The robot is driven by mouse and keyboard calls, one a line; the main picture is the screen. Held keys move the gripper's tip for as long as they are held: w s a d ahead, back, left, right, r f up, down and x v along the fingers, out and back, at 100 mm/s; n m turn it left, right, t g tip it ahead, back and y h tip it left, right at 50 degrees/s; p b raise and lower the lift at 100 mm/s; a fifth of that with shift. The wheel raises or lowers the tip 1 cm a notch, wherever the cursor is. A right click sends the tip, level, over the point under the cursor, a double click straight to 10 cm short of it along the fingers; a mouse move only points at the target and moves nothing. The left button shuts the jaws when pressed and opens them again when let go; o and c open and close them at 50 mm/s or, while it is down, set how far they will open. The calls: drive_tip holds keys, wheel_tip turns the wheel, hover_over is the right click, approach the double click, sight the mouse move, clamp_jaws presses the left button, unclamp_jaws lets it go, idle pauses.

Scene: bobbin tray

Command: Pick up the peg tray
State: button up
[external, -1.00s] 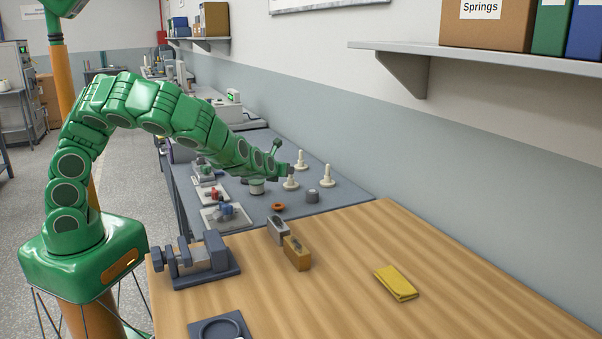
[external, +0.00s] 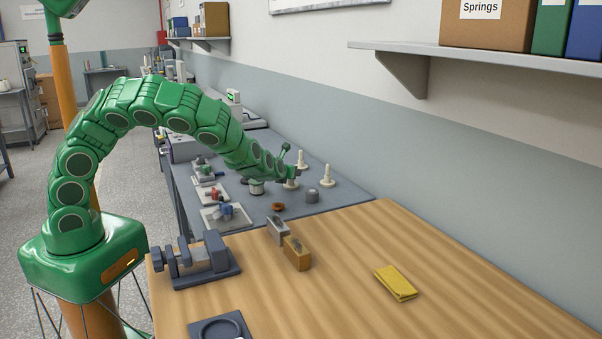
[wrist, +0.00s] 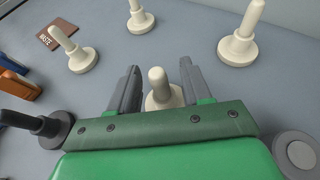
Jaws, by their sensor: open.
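I cannot make out a peg tray in either view. Cream pegs with round bases stand upright on the grey bench (external: 345,194); one peg (external: 328,176) is to the right of my gripper (external: 294,172). In the wrist view, my gripper (wrist: 158,78) is open, with grey fingers on either side of a cream peg (wrist: 158,84). That peg's lower part is partly hidden by my gripper, and I cannot tell whether the fingers touch it. Other pegs stand beyond it, one at upper right (wrist: 238,45) and one at upper left (wrist: 78,55).
A grey cylinder (external: 312,195) and a brown ring (external: 278,207) lie on the bench near my gripper. Small plates with red and blue fixtures (external: 226,212) stand along its left side. The nearer wooden table (external: 340,250) holds a grey vise (external: 205,261) and yellow cloth (external: 396,283).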

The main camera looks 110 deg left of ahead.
clamp_jaws()
idle(0.3)
drive_tip(key=shift+r, duration=0.7)
wheel_tip(320, 180, up, 2)
drive_tip(key=shift+d+r, duration=0.1)
drive_tip(key=s+d+r, duration=0.9)
drive_tip(key=d, duration=0.1)
drive_tip(key=shift+d+r, duration=0.2)
drive_tip(key=shift+d, duration=0.05)
idle(0.6)
